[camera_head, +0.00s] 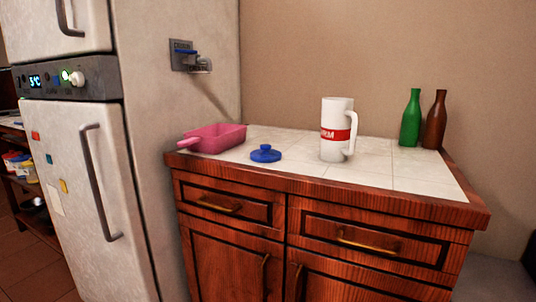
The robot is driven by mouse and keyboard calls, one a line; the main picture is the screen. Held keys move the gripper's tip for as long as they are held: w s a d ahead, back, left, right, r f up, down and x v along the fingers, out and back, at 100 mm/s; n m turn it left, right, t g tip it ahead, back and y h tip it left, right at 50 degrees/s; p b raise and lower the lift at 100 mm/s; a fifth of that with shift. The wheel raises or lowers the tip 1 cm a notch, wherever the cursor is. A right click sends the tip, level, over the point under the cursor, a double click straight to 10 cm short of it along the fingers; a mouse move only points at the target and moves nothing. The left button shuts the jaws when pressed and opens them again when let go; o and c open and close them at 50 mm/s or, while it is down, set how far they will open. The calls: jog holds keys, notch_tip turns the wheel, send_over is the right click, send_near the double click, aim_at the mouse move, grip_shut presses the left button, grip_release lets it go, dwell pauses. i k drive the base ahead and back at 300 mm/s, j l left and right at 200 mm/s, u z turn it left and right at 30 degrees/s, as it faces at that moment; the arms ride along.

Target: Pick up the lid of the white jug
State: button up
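The white jug (336,118) stands upright on the tiled counter, with a red band and a handle on its right side. A blue lid (266,154) with a small knob on top lies on the counter to the left of the jug, apart from it. The top of the jug shows no lid on it. My gripper is not in view.
A pink pan (216,138) sits left of the lid, its handle pointing left. A green bottle (411,119) and a brown bottle (434,120) stand at the back right. A fridge (85,150) rises left of the counter (400,172). Bare tiles lie right of the jug.

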aim_at(266, 154)
jog(key=i+u, duration=0.1)
jog(key=u, duration=0.35)
jog(key=i+j+u, duration=0.1)
jog(key=u, duration=0.3)
jog(key=i+u, duration=0.15)
jog(key=u, duration=0.3)
